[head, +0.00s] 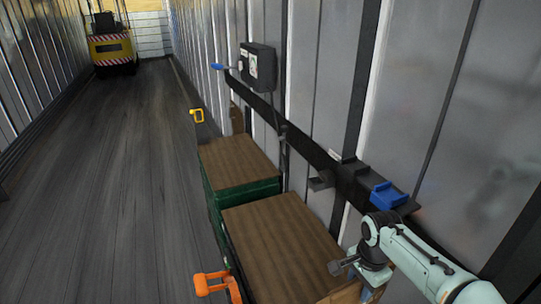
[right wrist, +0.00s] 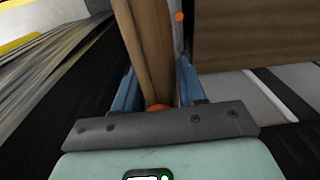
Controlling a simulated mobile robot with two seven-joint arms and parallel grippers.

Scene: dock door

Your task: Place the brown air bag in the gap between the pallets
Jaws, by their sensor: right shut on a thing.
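My right gripper (right wrist: 157,85) is shut on the brown air bag (right wrist: 150,45), which stands up between its two blue fingers in the right wrist view. In the head view this gripper (head: 369,293) is at the lower right, beside the near brown-topped load (head: 280,240); the bag cannot be clearly told apart there. A second brown-topped load (head: 235,160) with green sides stands behind the near one, with a narrow dark and green strip between them. In the wrist view a brown surface (right wrist: 250,38) lies right of the bag. My left gripper is not in view.
A black rail with a blue piece (head: 388,196) runs along the metal wall, below a dark box (head: 258,66). An orange handle (head: 217,285) and a yellow handle (head: 197,116) stick up left of the loads. A forklift (head: 111,45) stands far back. The floor to the left is clear.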

